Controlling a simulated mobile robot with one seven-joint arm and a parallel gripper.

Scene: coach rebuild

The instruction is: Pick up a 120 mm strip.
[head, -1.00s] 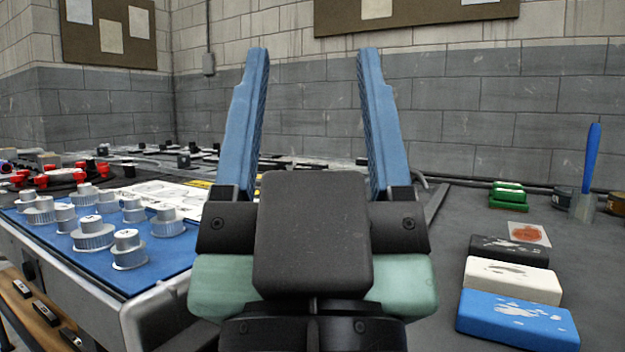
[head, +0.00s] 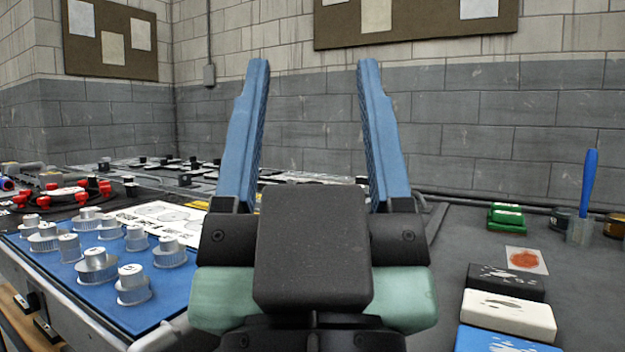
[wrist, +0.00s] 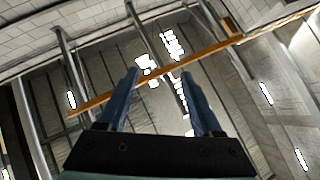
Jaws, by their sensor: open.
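My gripper (head: 312,135) is open and empty, its two blue fingers pointing up in the head view. In the wrist view my gripper (wrist: 163,95) also shows open, with the ceiling beyond it. I cannot make out a 120 mm strip in either view. My gripper and wrist hide the middle of the work surface in the head view.
A blue mat (head: 100,295) with several silver toothed pulleys (head: 133,285) lies at the left. At the right are blocks in black, white (head: 510,312) and blue, a red-marked card (head: 526,260), green blocks (head: 505,216) and a blue-handled brush (head: 589,185). A block wall stands behind.

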